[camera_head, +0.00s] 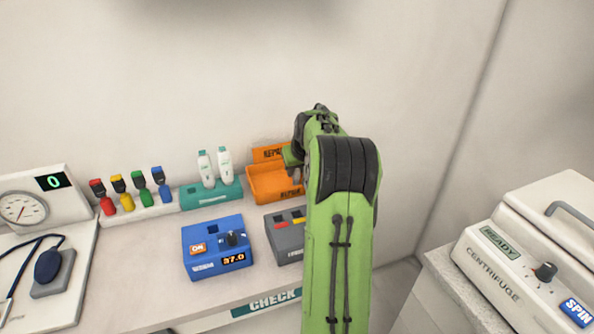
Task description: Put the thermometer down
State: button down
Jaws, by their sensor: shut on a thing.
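My gripper (293,156) is at the end of my green arm, in front of and above the orange tray (270,184). Only part of it shows; my arm's dark joint covers the rest. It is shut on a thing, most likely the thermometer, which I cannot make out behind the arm. Two white sticks with teal tops (206,169) (225,166), which look like thermometers, stand upright in a teal rack (211,194). The rack's left end looks empty. The orange tray is open, with a raised back and writing on its front, partly hidden by my arm.
A blue box (217,248) reading 37.0 and a grey block (286,236) with coloured slots stand on the counter (150,262). A pressure gauge (28,206) is far left. A centrifuge (520,262) stands right, across a gap.

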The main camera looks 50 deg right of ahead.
jog(key=shift+f, duration=0.1)
jog(key=c, duration=0.8)
grip_release()
jog(key=shift+c, duration=0.2)
